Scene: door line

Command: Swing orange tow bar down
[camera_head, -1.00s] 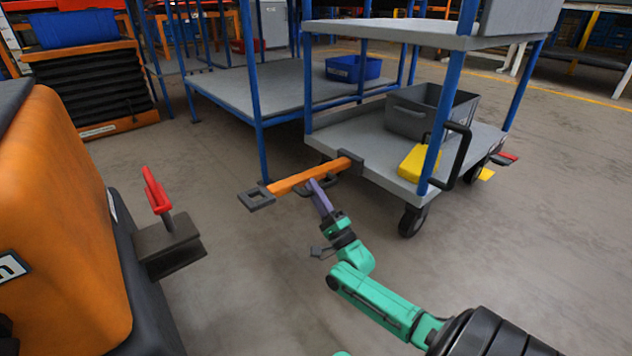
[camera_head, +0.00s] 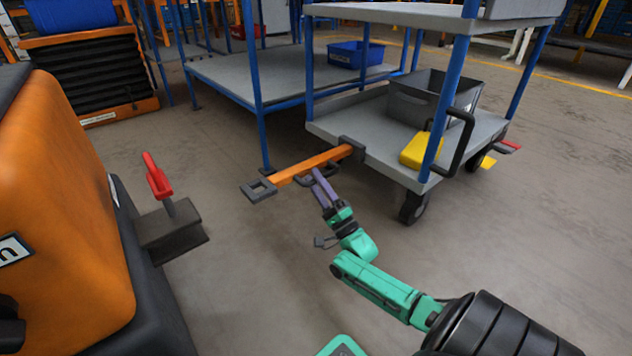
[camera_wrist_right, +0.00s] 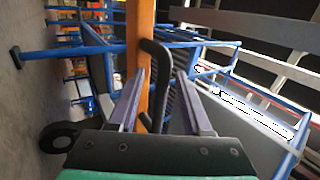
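The orange tow bar (camera_head: 310,166) sticks out from a dark bracket on the front of the grey cart (camera_head: 378,150). Its dark square eye (camera_head: 259,189) points left, towards the orange tug, clear of the floor. A black handle loop is fixed to the bar. My right gripper (camera_head: 316,176) is at this loop, beneath the bar in the picture. In the right wrist view, the purple fingers (camera_wrist_right: 160,88) are apart, with the black handle (camera_wrist_right: 158,75) between them and the orange bar (camera_wrist_right: 140,30) just beyond. A gap shows beside the handle. My left gripper is out of view.
The orange tug (camera_head: 60,210) stands at the left, with a dark hitch (camera_head: 172,232) and a red-handled pin (camera_head: 157,178). The cart deck carries a grey bin and a yellow block (camera_head: 415,152). Floor between tug and cart is clear.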

